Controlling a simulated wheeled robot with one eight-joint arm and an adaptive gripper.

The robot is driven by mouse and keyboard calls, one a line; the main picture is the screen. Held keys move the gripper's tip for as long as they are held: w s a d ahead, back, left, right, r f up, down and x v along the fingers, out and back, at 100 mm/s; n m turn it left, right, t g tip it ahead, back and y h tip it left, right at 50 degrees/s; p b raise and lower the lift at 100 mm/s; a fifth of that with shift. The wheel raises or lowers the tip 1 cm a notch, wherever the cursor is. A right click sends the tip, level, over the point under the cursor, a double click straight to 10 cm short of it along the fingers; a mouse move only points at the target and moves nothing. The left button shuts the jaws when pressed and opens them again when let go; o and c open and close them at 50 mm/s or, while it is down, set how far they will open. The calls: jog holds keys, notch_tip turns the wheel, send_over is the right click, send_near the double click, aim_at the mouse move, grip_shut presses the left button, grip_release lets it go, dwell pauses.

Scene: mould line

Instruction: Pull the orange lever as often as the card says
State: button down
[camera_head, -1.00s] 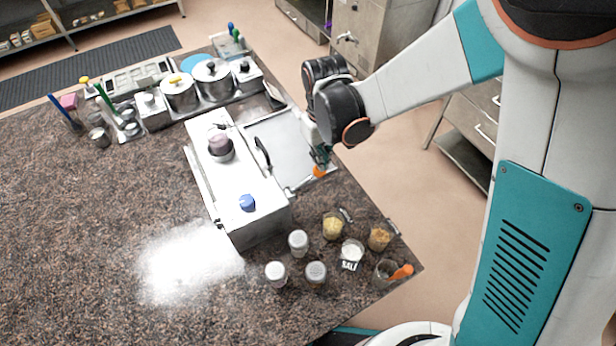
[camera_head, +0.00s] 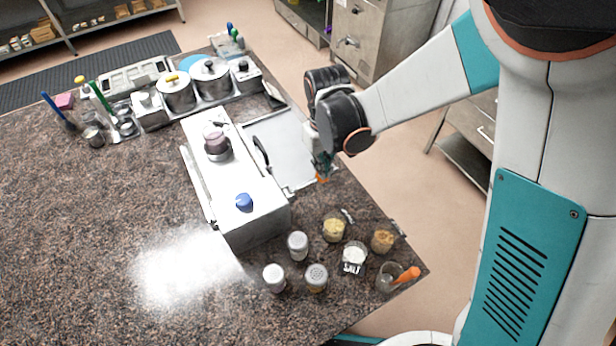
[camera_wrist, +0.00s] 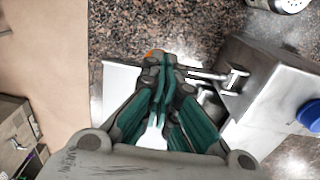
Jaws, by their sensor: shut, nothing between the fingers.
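The steel machine box (camera_head: 262,212) stands on the counter, with a blue knob (camera_head: 244,202) on top. The orange lever end (camera_head: 322,179) shows as a small patch at its right side, mostly hidden by my gripper (camera_head: 322,170). In the wrist view my gripper (camera_wrist: 157,62) is shut and empty, pointing down. An orange bit (camera_wrist: 150,54) shows at its fingertips; I cannot tell whether they touch it. A metal rod with a bracket (camera_wrist: 234,79) joins the machine beside the fingers. I cannot make out a card in either view.
Several jars, one a salt jar (camera_head: 353,258), stand near the counter's front corner. A cup with an orange-handled tool (camera_head: 388,277) is at the edge. Pots (camera_head: 210,82) stand behind the machine. The counter's left part is clear.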

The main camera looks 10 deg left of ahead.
jog(key=shift+f, duration=0.45)
jog(key=shift+f+b, duration=0.15)
jog(key=shift+b, duration=0.25)
jog(key=shift+s+a+f+b, duration=0.1)
jog(key=shift+f+b, duration=0.55)
jog(key=shift+f, duration=0.1)
jog(key=shift+s+a+f+b, duration=0.1)
jog(key=shift+f+b, duration=0.55)
jog(key=shift+f, duration=0.05)
jog(key=shift+r, duration=0.1)
notch_tip(320, 180, up, 13)
jog(key=p, duration=0.8)
jog(key=shift+w+d+r, duration=0.1)
jog(key=shift+d, duration=0.05)
